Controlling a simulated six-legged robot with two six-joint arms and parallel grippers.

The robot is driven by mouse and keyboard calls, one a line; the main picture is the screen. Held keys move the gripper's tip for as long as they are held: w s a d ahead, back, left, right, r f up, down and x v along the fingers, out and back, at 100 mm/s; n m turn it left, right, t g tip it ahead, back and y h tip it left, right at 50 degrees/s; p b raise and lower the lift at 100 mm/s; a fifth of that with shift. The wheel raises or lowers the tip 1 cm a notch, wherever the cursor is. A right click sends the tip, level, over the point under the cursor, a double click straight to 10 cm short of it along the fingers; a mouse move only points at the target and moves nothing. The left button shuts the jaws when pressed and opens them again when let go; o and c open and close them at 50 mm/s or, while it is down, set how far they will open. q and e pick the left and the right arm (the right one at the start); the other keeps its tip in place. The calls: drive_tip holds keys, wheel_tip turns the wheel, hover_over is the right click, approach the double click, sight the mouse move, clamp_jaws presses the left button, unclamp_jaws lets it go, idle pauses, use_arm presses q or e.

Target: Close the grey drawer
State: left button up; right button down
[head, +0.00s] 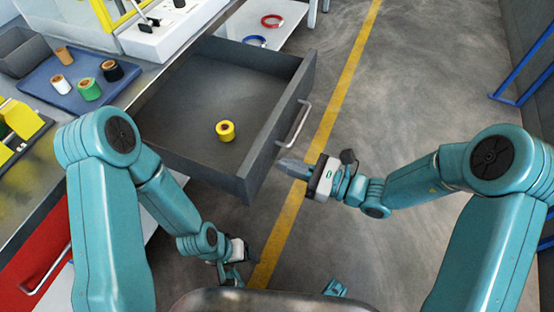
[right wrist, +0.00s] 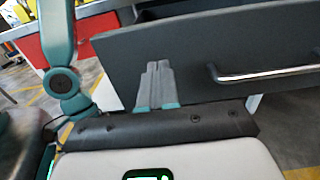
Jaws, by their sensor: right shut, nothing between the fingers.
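The grey drawer (head: 180,170) is pulled well out from under the workbench in the head view. A yellow roll (head: 226,131) lies inside it. The metal handle (head: 294,123) is on its front panel. My right gripper (head: 290,168) is shut and empty, its fingers pointing at the outer face of the drawer front, below the handle. The right wrist view shows the closed fingers (right wrist: 157,85) over the grey front (right wrist: 205,55), left of the handle (right wrist: 265,74); I cannot tell if they touch. My left gripper (head: 232,272) hangs low beside the bench, its fingers unclear.
A blue tray (head: 45,90) with several rolls and a grey bin (head: 20,50) stand on the bench. A red drawer (head: 35,255) is at lower left. Red (head: 272,21) and blue (head: 255,41) coils lie on a white shelf. The floor right of the drawer is clear.

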sight(264, 156)
use_arm(q)
drive_tip(key=shift+s+f, duration=0.1)
drive_tip(key=shift+f, duration=0.2)
use_arm(e)
drive_tip(key=shift+x, duration=1.65)
use_arm(q)
drive_tip(key=shift+a, duration=0.1)
use_arm(e)
drive_tip(key=shift+w, duration=0.1)
